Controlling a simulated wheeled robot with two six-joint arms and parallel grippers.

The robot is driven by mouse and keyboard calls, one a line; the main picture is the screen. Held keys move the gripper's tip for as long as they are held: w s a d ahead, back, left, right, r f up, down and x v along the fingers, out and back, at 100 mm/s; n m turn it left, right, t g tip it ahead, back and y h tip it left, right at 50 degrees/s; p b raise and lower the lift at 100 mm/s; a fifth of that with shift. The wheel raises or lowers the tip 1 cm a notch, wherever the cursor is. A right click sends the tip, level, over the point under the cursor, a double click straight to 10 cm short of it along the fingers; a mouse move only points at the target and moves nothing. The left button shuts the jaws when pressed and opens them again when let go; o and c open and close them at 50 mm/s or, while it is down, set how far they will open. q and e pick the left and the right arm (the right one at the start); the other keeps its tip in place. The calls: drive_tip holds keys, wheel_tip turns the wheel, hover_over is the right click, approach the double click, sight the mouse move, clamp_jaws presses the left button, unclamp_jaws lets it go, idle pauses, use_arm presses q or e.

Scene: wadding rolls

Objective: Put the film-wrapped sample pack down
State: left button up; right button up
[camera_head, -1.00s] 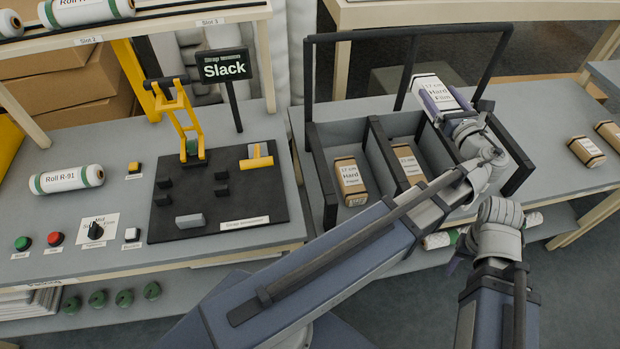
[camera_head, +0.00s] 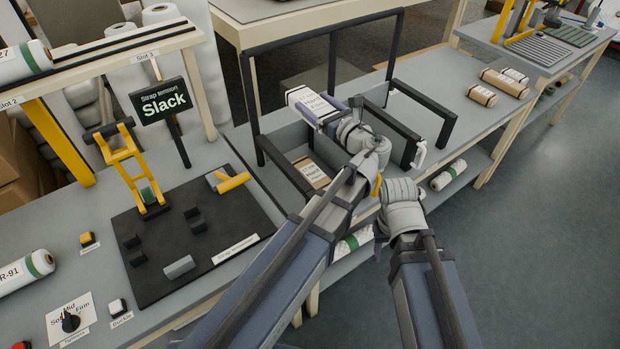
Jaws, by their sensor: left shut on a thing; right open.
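The film-wrapped sample pack (camera_head: 314,104) is a white box with a printed label, held in the air in front of the black hoop of the compartment crate (camera_head: 259,152). My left gripper (camera_head: 338,108) is shut on its right end. The pack is above the crate, clear of its floor. A brown-ended pack (camera_head: 311,173) lies in a crate compartment below. My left arm hides much of the crate's middle and front. My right gripper (camera_head: 379,243) is open, low in front of the bench, and mostly hidden behind its own wrist.
The black hoop (camera_head: 325,40) and a right-hand black rail (camera_head: 408,108) rise around the crate. Several packs (camera_head: 494,87) lie on the bench to the right. The strapping station with its "Slack" sign (camera_head: 164,101) stands left. Rolls (camera_head: 448,175) lie on the lower shelf.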

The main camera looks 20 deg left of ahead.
use_arm(q)
wheel_tip(320, 180, down, 12)
drive_tip(key=b, duration=1.1)
drive_tip(key=shift+s+d+f, duration=0.2)
drive_tip(key=shift+f, duration=0.05)
drive_tip(key=shift+f, duration=0.1)
wheel_tip(320, 180, down, 10)
drive_tip(key=b, duration=1)
drive_tip(key=shift+f, duration=0.1)
drive_tip(key=o, duration=1.1)
